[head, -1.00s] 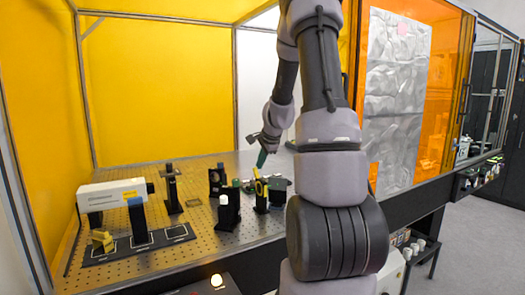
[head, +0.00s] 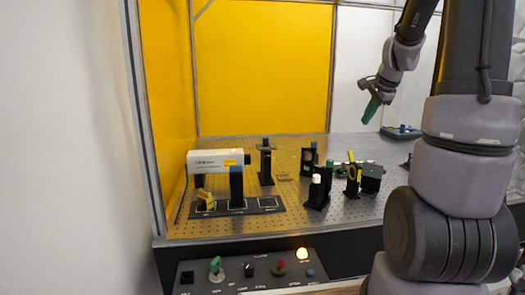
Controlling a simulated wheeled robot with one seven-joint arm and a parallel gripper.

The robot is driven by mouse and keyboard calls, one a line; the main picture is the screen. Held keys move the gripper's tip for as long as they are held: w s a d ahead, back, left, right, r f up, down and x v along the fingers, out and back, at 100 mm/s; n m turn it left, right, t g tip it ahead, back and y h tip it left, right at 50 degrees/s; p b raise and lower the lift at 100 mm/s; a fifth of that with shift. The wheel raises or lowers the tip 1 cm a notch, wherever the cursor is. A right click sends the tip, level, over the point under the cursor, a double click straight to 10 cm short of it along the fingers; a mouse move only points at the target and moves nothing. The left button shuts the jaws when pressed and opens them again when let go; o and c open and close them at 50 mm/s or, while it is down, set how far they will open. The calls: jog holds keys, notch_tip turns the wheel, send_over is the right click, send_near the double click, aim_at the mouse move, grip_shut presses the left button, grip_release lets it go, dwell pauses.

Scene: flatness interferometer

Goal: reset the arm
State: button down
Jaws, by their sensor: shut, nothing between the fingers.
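My arm stands on the right side of the head view. My gripper (head: 372,105) hangs above the back right of the perforated optical table (head: 240,226). Its green fingertips point down, are closed together and hold nothing. It is apart from the parts below it. The white laser box (head: 218,160) sits at the left of the table. Dark posts and mounts stand in the middle, among them a white-topped post (head: 317,192) and a yellow-marked mount (head: 352,175).
A black tray (head: 262,205) with a blue-topped block (head: 236,185) and a yellow piece (head: 206,199) lies at the front left. A control panel (head: 248,272) with knobs and a lit lamp (head: 302,254) runs along the front. Yellow panels (head: 265,65) enclose the left and back.

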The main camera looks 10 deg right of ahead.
jog(key=s+a+r+n, duration=0.3)
jog(key=s+a+n, duration=0.3)
jog(key=s+a, duration=0.3)
jog(key=s+a+r+n+y, duration=0.1)
jog(key=s+a+r+n, duration=0.3)
jog(key=s+a, duration=0.6)
jog(key=s+n, duration=0.2)
jog(key=s, duration=0.3)
jog(key=shift+n+t+y, duration=0.3)
jog(key=shift+n, duration=0.1)
